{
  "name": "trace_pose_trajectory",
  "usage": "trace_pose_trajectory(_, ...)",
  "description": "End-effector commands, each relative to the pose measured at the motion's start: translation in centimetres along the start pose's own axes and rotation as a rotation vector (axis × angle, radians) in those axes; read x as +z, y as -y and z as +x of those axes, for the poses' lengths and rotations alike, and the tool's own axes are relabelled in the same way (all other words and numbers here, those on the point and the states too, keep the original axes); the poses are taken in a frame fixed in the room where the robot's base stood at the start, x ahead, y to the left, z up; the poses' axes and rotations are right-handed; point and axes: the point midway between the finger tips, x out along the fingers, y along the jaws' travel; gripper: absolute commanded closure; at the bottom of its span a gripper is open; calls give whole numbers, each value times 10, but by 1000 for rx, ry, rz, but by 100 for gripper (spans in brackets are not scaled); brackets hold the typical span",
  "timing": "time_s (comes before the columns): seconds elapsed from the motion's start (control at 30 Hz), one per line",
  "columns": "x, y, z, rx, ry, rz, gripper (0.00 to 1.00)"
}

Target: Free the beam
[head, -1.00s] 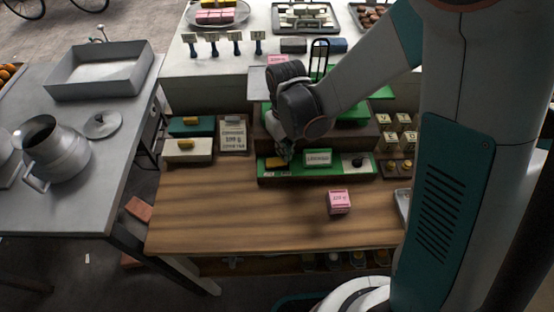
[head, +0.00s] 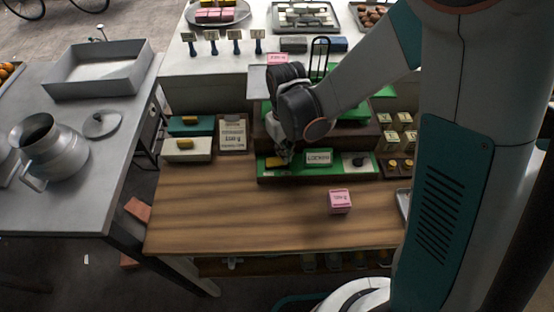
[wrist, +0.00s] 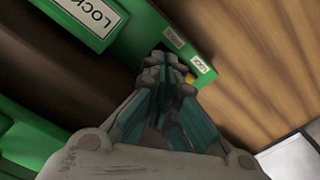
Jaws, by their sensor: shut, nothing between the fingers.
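A scale with green panels and a dark brown body stands at the back of the wooden table. Its green front panel (head: 335,172) carries a white sign reading LOCKED (head: 319,157), also partly seen in the wrist view (wrist: 92,18). A yellow lever (head: 271,163) is at the panel's left part and a black knob (head: 358,161) at its right. My gripper (wrist: 163,62) is shut and empty, low over the panel's left end. A bit of the yellow lever (wrist: 190,78) shows beside the fingertips; whether they touch is unclear. The beam itself is not clearly visible.
A pink block (head: 340,202) lies on the wooden table (head: 230,220) in front of the scale. Small weights (head: 397,165) are at right. The table's front left is clear.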

Motion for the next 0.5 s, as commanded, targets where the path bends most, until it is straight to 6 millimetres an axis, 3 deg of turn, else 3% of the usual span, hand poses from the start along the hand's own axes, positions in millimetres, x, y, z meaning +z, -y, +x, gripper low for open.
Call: trace_pose_trajectory(0.5,0,0,8,0,0,0,100)
